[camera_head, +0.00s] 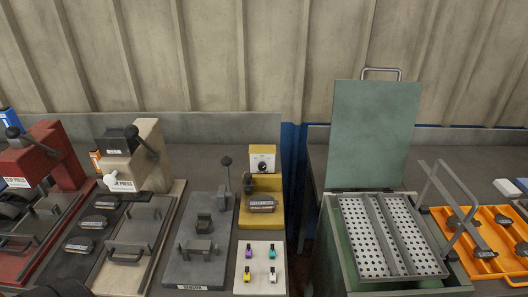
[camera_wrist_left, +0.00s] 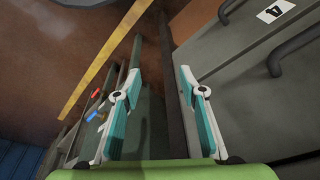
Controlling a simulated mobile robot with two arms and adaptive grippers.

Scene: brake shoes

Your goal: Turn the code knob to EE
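The code knob (camera_head: 262,165) is a small dark dial on the white face of a yellow machine (camera_head: 262,188), right of centre in the head view. Its letters are too small to read, so I cannot tell its setting. A dark shoe-like part with a pale label (camera_head: 261,201) lies on the yellow machine's base. My left gripper (camera_wrist_left: 160,75) is open and empty in the left wrist view, its teal-padded fingers apart. The wrist view faces grey drawer fronts, away from the knob. Neither gripper shows clearly in the head view.
A white board with several coloured pieces (camera_head: 247,280) sits in front of the yellow machine. A grey fixture (camera_head: 189,270) with an upright lever stands to its left. A green box with a raised lid (camera_head: 372,133) and an orange tray (camera_head: 507,264) are to the right.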

